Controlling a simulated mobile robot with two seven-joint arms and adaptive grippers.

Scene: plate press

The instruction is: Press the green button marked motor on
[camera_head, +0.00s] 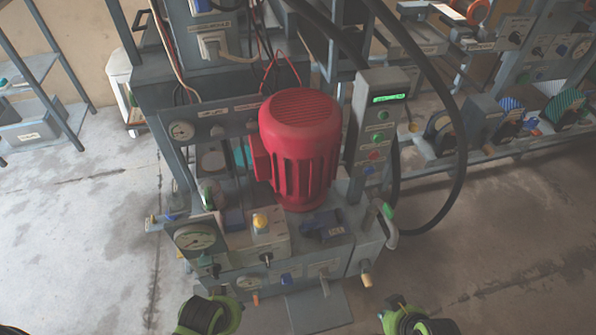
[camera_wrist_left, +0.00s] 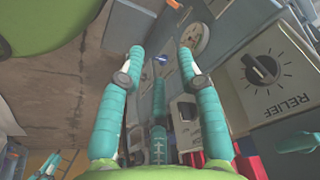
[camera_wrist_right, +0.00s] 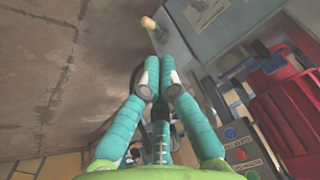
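A grey upright control panel (camera_head: 377,130) stands right of the big red motor (camera_head: 303,145). Below its lit green display (camera_head: 390,97) are green buttons (camera_head: 378,137), then a red button (camera_head: 375,155) and a blue one (camera_head: 370,170). The labels are too small to read, so I cannot tell which green button is marked motor on. My right gripper (camera_wrist_right: 158,82) is shut and empty; it shows low in the head view (camera_head: 402,306), right of the press base and well below the panel. My left gripper (camera_wrist_left: 161,62) is open and empty, low at the left (camera_head: 215,312).
A thick black hose (camera_head: 463,150) loops right of the panel. A bench with more equipment (camera_head: 500,125) stands at the right. The floor in front is clear.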

